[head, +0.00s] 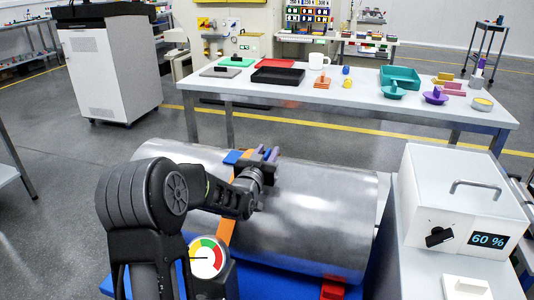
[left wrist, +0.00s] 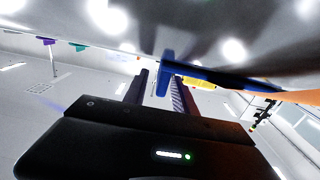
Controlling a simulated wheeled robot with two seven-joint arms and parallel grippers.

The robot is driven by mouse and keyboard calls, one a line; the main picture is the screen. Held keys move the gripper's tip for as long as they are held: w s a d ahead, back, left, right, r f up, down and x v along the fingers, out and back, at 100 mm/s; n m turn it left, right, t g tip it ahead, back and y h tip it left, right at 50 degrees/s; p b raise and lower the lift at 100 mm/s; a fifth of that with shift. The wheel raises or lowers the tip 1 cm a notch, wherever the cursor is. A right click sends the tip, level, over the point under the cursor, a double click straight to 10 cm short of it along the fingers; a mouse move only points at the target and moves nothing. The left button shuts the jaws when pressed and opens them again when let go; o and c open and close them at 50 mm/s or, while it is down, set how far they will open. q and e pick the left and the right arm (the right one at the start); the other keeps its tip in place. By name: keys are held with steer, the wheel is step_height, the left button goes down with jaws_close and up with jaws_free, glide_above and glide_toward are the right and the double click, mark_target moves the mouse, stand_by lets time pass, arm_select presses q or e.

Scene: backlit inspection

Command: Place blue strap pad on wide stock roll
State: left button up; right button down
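The wide stock roll (head: 320,215) is a large shiny metal cylinder lying on its side, with an orange strap (head: 225,232) running over it. The blue strap pad (head: 232,157) shows at the roll's top, beside the strap, partly hidden by my gripper. My left gripper (head: 266,155) is at the top of the roll. In the left wrist view the fingers (left wrist: 158,88) stand apart, with the pad's blue upright tab (left wrist: 165,75) between them, nearer the right finger. A gap shows on the left side of the tab. Whether the pad rests fully on the roll is hard to tell. My right gripper is out of view.
A blue base and a dial gauge (head: 206,257) are at the roll's near side. A white box (head: 455,200) reading 60 % stands on the right. Behind, a table (head: 370,98) holds trays, a mug and several handled pads.

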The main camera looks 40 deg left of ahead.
arm_select(q)
steer(key=shift+r, duration=0.15)
steer(key=v, duration=1.1)
steer(key=shift+s+d+p, duration=0.1)
steer(key=shift+s+p, duration=0.25)
steer(key=shift+p, duration=0.05)
steer(key=shift+s+d, duration=0.1)
steer(key=shift+s, duration=0.05)
